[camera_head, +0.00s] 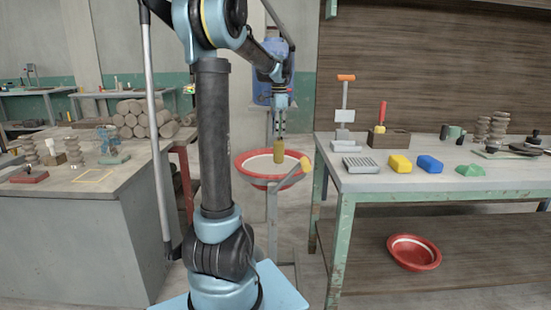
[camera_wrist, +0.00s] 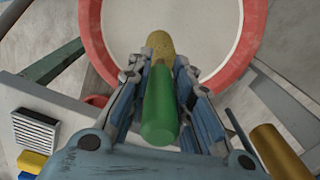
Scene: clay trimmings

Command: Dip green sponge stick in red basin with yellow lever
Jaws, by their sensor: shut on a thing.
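My gripper (camera_head: 279,122) is shut on the green sponge stick, above the red basin with yellow lever. In the wrist view the stick's green handle (camera_wrist: 160,108) lies between the fingers of my gripper (camera_wrist: 157,75), and its yellowish sponge end (camera_wrist: 160,45) points away toward the basin. In the head view the sponge end (camera_head: 279,151) hangs upright over the basin's pale inside. The red basin (camera_head: 243,166) stands on a grey stand, and its rim (camera_wrist: 100,45) also shows in the wrist view. Its yellow lever (camera_head: 305,164) is at the right. I cannot tell whether the sponge touches liquid.
The green-legged table (camera_head: 390,182) on the right holds a yellow sponge (camera_head: 400,164), a blue sponge (camera_head: 430,164) and several tools. Another red basin (camera_head: 414,252) sits on its lower shelf. A grey workbench (camera_head: 80,210) stands at the left, with clay rolls (camera_head: 145,118) behind.

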